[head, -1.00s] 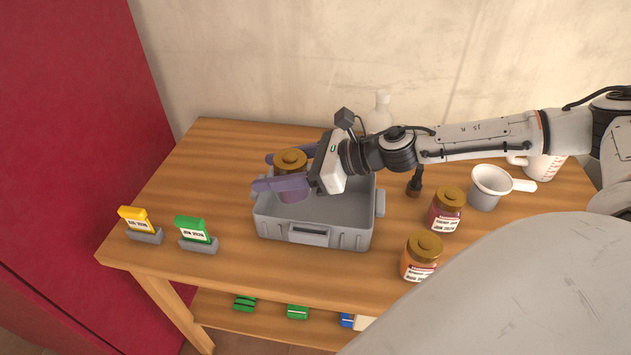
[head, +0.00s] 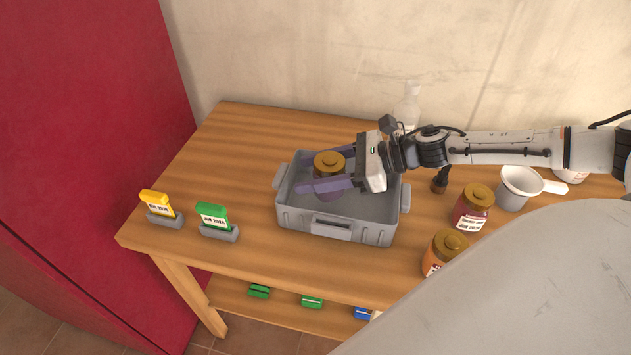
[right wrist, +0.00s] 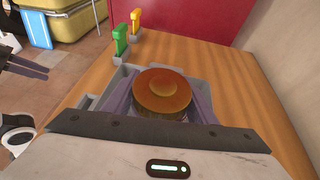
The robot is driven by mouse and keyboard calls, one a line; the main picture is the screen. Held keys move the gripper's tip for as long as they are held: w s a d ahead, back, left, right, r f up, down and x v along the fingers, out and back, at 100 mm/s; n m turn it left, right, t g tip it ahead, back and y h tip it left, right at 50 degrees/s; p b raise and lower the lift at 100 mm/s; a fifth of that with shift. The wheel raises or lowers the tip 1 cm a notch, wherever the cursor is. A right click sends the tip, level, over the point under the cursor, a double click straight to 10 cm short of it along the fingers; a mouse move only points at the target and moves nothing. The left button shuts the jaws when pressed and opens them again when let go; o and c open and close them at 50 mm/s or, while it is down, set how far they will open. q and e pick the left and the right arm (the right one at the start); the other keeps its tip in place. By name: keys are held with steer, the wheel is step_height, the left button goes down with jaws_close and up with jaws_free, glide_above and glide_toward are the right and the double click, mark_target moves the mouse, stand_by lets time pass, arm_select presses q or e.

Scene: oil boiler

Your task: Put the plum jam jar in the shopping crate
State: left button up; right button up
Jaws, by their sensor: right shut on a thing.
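My right gripper (head: 309,186) is shut on a jar (head: 329,162) with a brown-gold lid and a dark body. Its label is hidden, so I cannot read which jam it is. The jar is upright and within the outline of the grey shopping crate (head: 290,222), toward its left half. I cannot tell whether its base touches the crate floor. In the right wrist view the lid (right wrist: 162,92) sits between both fingers, with the crate wall (right wrist: 117,84) behind. My left gripper is not seen in the head view.
A dark red jar (head: 472,208) and an orange jar (head: 445,252) stand right of the crate, near a white pot (head: 518,188). A clear bottle (head: 407,105) stands behind. Yellow (head: 157,204) and green (head: 212,216) tags stand at front left. The back-left table is clear.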

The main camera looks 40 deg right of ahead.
steer(key=shift+f, duration=1.9)
steer(key=shift+f, duration=0.15)
steer(key=o, duration=1.4)
steer(key=shift+c, duration=0.2)
